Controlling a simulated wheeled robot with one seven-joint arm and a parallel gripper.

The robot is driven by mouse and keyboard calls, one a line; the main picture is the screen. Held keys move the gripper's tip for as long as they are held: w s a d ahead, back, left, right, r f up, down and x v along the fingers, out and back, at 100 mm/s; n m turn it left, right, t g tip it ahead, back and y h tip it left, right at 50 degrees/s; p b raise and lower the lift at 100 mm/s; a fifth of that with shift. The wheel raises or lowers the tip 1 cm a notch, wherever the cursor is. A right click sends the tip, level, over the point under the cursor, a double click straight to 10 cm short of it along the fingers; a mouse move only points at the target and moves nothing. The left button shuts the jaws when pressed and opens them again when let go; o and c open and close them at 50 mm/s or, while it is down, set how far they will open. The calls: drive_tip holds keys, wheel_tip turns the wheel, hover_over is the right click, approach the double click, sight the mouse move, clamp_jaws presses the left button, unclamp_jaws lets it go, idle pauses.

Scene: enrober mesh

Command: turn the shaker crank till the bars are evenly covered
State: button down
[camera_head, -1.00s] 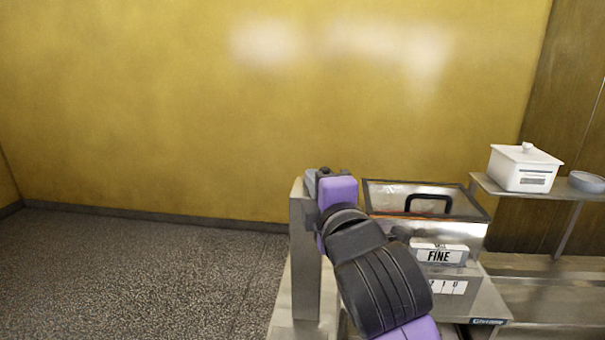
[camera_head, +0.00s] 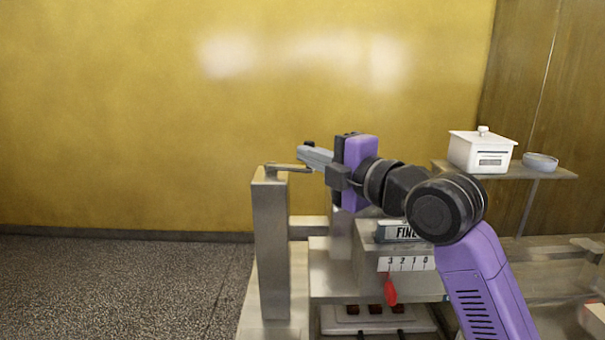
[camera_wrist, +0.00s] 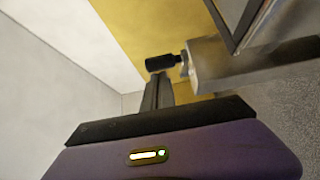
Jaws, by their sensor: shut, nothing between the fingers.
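The crank's thin arm (camera_head: 288,167) lies on top of a grey metal post (camera_head: 271,245). Its black knob (camera_head: 309,144) stands upright at the arm's end; it also shows in the wrist view (camera_wrist: 160,62), just beyond my fingertips. My gripper (camera_head: 306,154) is shut and empty, its fingers beside the knob; whether they touch it I cannot tell. Dark brown bars (camera_head: 375,309) lie in a row on a white tray (camera_head: 345,324) under the machine. Their covering is too small to judge. The sieve box behind my arm is mostly hidden.
A "FINE" label (camera_head: 397,232) is partly behind my arm. Below it are a 3-2-1-0 scale (camera_head: 405,264) and a red pointer (camera_head: 390,290). A white lidded box (camera_head: 482,151) and a bowl (camera_head: 540,161) stand on the right shelf. Floor at left is clear.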

drive_tip(key=w+d+b, duration=0.2)
drive_tip(key=w+b, duration=0.3)
drive_tip(key=w, duration=0.1)
drive_tip(key=shift+d, duration=0.15)
drive_tip(key=shift+w, duration=0.15)
idle(0.4)
idle(0.4)
